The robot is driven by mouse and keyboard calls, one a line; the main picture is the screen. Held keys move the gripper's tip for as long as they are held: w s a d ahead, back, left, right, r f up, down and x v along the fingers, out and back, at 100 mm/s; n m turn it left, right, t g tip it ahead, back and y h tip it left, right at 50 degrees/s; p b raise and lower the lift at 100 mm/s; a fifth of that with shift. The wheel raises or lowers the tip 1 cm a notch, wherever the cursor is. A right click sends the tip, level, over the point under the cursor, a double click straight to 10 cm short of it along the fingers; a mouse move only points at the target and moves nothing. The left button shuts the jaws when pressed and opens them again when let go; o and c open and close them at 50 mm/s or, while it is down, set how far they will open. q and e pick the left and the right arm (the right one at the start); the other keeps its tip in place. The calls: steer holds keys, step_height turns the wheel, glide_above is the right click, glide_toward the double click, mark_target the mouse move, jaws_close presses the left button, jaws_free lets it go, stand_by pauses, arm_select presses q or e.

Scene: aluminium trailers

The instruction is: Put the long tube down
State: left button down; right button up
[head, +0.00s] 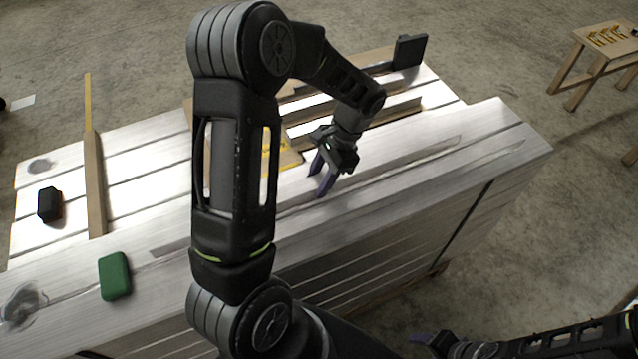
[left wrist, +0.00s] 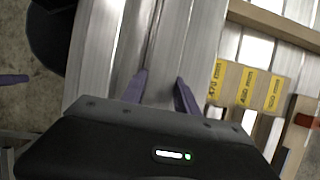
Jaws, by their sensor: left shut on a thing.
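The long tube (head: 425,152) is a thin grey metal bar, hard to tell from the silver boards around it. In the head view it runs slantwise along the top of the aluminium trailer side (head: 505,125). My left gripper (head: 321,188) is shut on it, its purple fingers at the trailer's upper edge. In the left wrist view the tube (left wrist: 165,55) runs away from between the fingertips (left wrist: 160,92). I cannot tell whether the tube touches the surface beneath. My right gripper (head: 425,339) is low in the head view, apart from the tube; its jaws are unclear.
A green box (head: 115,276) and a black box (head: 49,205) lie on the trailer at the left, beside a wooden plank (head: 95,185). A board with yellow labels (left wrist: 245,88) is close to my left gripper. A wooden stool (head: 600,50) stands at the far right.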

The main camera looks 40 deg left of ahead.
mark_target(321, 177)
arm_select(q)
steer(key=shift+r, duration=0.15)
stand_by(0.6)
step_height(321, 177, up, 10)
steer(key=shift+f, duration=0.1)
stand_by(0.4)
stand_by(0.5)
steer(key=w+d+f+m, duration=0.1)
steer(key=w+d, duration=0.2)
steer(key=d, duration=0.1)
steer(key=w+d+f+m+t+y, duration=0.1)
steer(key=w+d+m, duration=0.1)
steer(key=d, duration=0.2)
steer(key=w+d+f+m, duration=0.1)
steer(key=w+d+m, duration=0.1)
steer(key=d, duration=0.3)
steer(key=shift+w+d+f+y, duration=0.1)
steer(key=shift+w+y, duration=0.2)
steer(key=shift+w, duration=0.55)
steer(key=shift+d, duration=0.3)
